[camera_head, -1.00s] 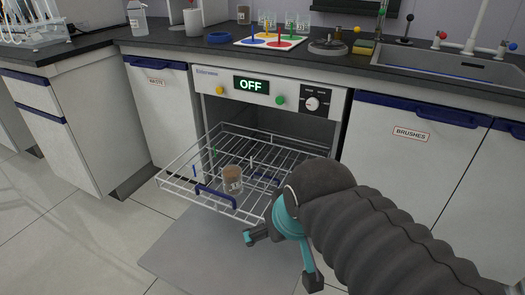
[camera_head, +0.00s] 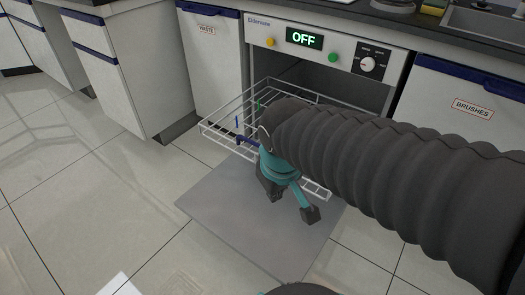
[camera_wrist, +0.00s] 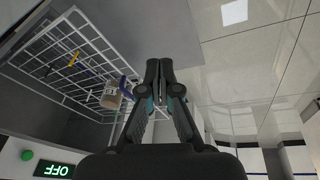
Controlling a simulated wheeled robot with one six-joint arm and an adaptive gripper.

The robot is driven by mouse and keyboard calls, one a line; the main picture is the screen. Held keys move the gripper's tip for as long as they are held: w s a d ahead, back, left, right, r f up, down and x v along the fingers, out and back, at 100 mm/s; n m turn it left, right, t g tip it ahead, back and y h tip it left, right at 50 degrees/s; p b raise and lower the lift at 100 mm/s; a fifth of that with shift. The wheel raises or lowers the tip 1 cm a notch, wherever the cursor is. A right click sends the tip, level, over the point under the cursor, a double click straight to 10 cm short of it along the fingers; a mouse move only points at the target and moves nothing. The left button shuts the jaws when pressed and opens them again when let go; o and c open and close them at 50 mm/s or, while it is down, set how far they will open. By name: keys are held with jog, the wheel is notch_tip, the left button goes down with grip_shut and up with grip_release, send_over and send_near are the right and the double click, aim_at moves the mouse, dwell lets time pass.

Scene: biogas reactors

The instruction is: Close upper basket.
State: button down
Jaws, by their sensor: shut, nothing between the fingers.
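The white wire upper basket (camera_head: 222,128) is pulled out of the dishwasher's dark opening, above the lowered grey door. It has a blue handle (camera_head: 246,141) along its front rim. In the wrist view, which is upside down, the basket (camera_wrist: 75,58) lies at the left, with a brown-capped jar (camera_wrist: 111,97) in it and the blue handle (camera_wrist: 127,90) beside my fingers. My gripper (camera_wrist: 159,66) is shut and empty, close to the basket's front; touching or apart, I cannot tell. In the head view my arm hides the basket's right part and the jar.
The dishwasher panel (camera_head: 315,42) reads OFF. Its door (camera_head: 250,220) lies lowered below the basket. Cabinets marked WASTE (camera_head: 213,65) and BRUSHES (camera_head: 465,125) flank it. Tiled floor (camera_head: 90,190) at the left is clear.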

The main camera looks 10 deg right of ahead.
jog(key=w+a+f+n+h+b, duration=0.1)
jog(key=w+a+f+n+h, duration=0.35)
jog(key=w+a+n, duration=0.55)
jog(key=w+d+r+n+t+h, duration=0.1)
jog(key=w+d+r+n+t, duration=0.3)
jog(key=n, duration=0.9)
jog(key=w+d+f+g+b, duration=0.1)
jog(key=w+d+f+b, duration=0.1)
jog(key=w+d+f, duration=0.4)
notch_tip(320, 180, down, 3)
jog(key=shift+w+d+f+g+b, duration=0.1)
jog(key=shift+w+d+g+b, duration=0.25)
jog(key=shift+w, duration=0.75)
jog(key=shift+w, duration=0.1)
